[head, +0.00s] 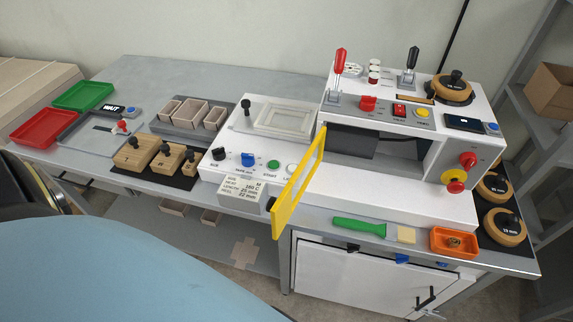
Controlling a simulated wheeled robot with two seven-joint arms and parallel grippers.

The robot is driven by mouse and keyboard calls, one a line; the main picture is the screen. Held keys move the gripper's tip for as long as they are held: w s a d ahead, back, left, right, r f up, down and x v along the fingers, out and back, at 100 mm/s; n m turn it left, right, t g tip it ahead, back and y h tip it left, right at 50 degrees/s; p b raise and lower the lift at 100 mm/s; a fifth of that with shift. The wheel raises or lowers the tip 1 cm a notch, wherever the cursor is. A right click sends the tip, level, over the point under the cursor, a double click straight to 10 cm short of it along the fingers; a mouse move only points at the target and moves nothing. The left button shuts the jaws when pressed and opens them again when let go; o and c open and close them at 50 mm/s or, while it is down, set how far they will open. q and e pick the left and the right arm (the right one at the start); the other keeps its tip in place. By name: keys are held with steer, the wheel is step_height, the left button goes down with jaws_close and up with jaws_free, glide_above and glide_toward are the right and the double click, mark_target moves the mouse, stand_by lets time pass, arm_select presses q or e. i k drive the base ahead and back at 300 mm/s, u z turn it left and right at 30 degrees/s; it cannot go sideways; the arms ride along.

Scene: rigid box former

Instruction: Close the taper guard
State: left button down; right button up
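The taper guard appears to be the yellow-framed panel (283,216) near the middle of the head view. It stands upright and swung out from the machine (455,142), its far edge near the left side of the machine's opening and its near edge over the table front. A dark knob or handle (271,204) shows beside its near end. The opening (408,150) behind it is uncovered, with a dark block (352,141) inside. Neither of my grippers shows in this view.
A control panel (233,168) with knobs and buttons stands left of the guard. Right of it, a green-handled brush (358,228) and an orange tray (454,243) lie along the front edge. Red tray (45,128), green tray (84,95) and wooden blocks (135,155) are at left.

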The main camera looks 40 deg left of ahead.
mark_target(281, 210)
steer(key=k, duration=0.7)
steer(key=u, duration=1.75)
steer(key=i, duration=1.3)
steer(key=z, duration=2.7)
steer(key=k, duration=0.9)
steer(key=u, duration=0.95)
